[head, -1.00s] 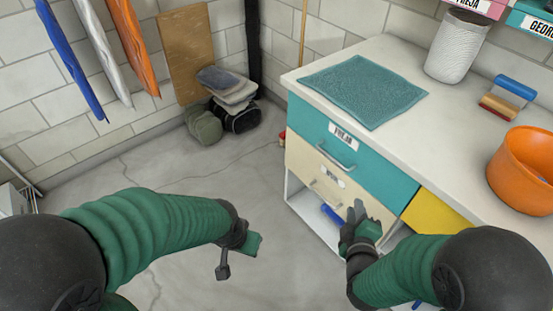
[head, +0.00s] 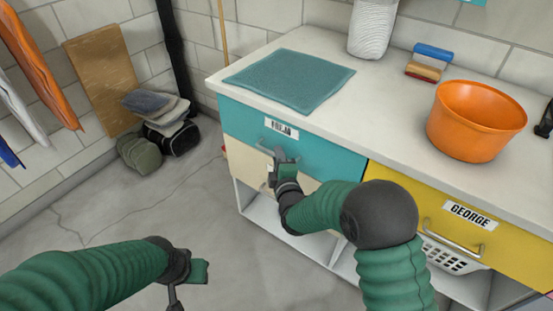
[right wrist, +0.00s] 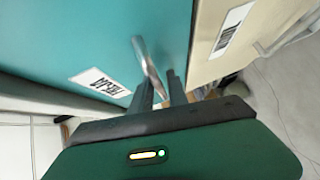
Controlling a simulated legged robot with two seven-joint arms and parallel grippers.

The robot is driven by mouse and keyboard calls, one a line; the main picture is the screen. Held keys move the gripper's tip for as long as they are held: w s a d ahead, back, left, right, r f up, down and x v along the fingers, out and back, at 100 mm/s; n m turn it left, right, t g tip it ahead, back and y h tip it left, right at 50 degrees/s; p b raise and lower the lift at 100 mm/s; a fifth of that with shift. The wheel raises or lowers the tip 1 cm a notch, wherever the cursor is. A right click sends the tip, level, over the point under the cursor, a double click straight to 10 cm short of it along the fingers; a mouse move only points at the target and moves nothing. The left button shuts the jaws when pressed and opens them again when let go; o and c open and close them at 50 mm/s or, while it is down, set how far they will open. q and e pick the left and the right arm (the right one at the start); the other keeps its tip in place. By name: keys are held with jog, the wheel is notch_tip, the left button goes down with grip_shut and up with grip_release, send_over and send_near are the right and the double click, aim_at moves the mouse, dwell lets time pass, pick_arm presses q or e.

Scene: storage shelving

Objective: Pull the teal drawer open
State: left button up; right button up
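The teal drawer (head: 335,158) is at the top left of the white-topped cabinet and looks closed. It has a white name label (head: 281,128) and a metal handle (right wrist: 148,62), which my right arm mostly hides in the head view. My right gripper (head: 285,158) is at the drawer front by the handle. In the right wrist view its two dark fingers (right wrist: 160,88) stand apart, with the handle bar between their tips; contact is unclear. My left gripper (head: 188,285) is low over the floor, away from the cabinet; its finger opening cannot be made out.
A cream drawer (head: 245,158) lies directly below the teal one. A yellow drawer (head: 440,205) labelled George is to the right.

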jog(key=shift+w+d, duration=0.2)
jog(key=shift+w, duration=0.1)
jog(key=shift+r, duration=0.1)
jog(key=shift+a, duration=0.45)
jog(key=shift+c, duration=0.2)
jog(key=shift+a, duration=0.2)
grip_shut()
jog(key=shift+d+f, duration=0.2)
jog(key=shift+d, duration=0.1)
